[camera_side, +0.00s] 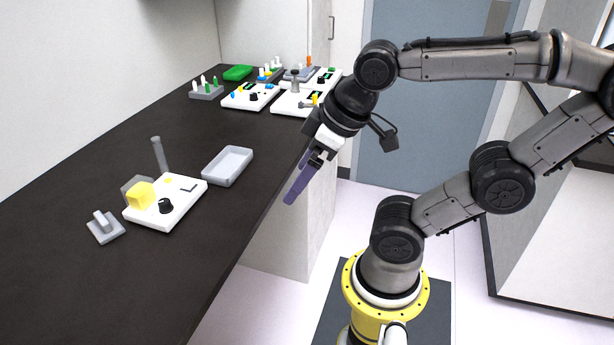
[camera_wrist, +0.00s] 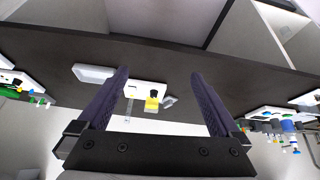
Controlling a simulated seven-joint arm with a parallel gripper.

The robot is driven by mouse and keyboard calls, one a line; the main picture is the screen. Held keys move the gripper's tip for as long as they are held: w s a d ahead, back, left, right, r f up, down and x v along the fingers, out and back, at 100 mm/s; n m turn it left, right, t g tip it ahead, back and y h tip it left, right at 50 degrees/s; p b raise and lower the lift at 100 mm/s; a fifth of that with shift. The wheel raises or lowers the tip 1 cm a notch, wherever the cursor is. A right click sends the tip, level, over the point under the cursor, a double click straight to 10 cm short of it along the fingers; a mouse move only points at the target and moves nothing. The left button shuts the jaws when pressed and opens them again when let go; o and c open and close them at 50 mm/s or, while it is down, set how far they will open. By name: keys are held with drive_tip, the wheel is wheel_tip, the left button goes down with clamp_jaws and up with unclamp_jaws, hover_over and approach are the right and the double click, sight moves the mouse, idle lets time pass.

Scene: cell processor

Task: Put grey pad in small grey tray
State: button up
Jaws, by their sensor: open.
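The grey pad (camera_side: 105,228), a small flat square with a raised light grip on top, lies on the dark counter at the left. It also shows in the wrist view (camera_wrist: 170,102), right of the white device. The small grey tray (camera_side: 228,166) is shallow, rectangular and empty, on the counter near its front edge. It also shows in the wrist view (camera_wrist: 92,74), left of the fingers. My gripper (camera_side: 296,190) has purple fingers and hangs beside the counter edge, right of the tray and away from the pad. In the wrist view (camera_wrist: 160,74) its fingers are apart with nothing held.
A white device (camera_side: 166,203) with a yellow block, a black knob and an upright grey post (camera_side: 159,153) behind it stands between pad and tray. White panels (camera_side: 252,96), a green block (camera_side: 237,73) and peg racks fill the far end.

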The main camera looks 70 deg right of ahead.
drive_tip(key=shift+s+f+m, duration=0.35)
drive_tip(key=shift+s+m, duration=0.05)
drive_tip(key=shift+s, duration=0.05)
